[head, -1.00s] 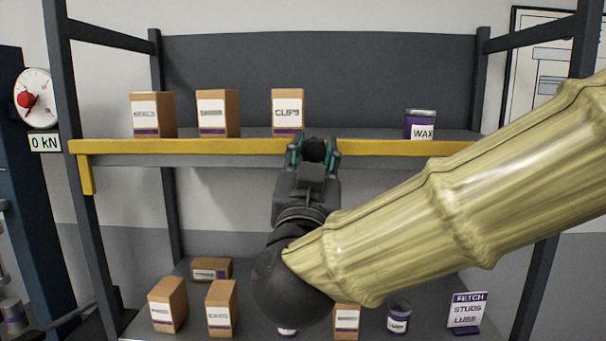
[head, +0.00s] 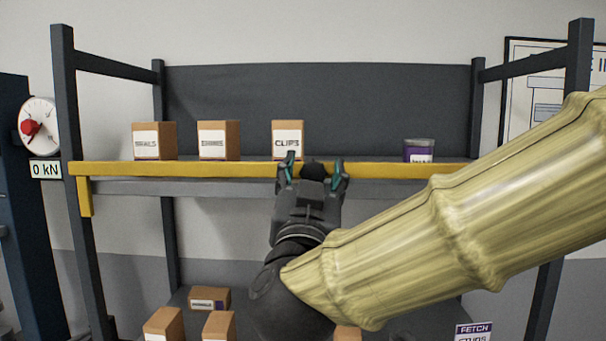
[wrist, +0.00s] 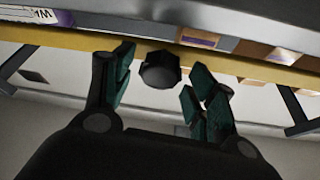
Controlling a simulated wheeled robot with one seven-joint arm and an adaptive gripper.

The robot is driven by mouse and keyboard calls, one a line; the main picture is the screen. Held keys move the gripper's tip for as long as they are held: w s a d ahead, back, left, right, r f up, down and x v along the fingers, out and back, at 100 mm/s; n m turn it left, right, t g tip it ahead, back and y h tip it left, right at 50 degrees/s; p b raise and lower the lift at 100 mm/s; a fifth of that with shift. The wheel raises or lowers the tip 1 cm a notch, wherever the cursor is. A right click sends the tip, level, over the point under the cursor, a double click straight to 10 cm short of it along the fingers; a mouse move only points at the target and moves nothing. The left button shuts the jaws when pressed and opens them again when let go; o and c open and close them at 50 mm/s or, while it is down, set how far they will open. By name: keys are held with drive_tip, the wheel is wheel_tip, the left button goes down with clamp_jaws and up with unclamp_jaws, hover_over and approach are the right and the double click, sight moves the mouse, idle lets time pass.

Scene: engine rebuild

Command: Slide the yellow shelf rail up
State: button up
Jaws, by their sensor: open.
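The yellow shelf rail (head: 200,169) runs across the front of the upper shelf, with a short yellow leg hanging at its left end. It also shows as a yellow band in the wrist view (wrist: 60,38). A black knob (wrist: 160,69) sits at the rail, between the teal fingers of my gripper (wrist: 155,85). In the head view my gripper (head: 314,172) is at the middle of the rail, below the clips box. Its fingers are open, one on each side of the knob, with gaps visible in the wrist view.
More boxes (head: 209,298) are on the lower shelf. Dark posts (head: 75,120) bound the rack. A gauge (head: 38,125) hangs left.

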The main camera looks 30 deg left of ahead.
drive_tip(key=v, duration=1.2)
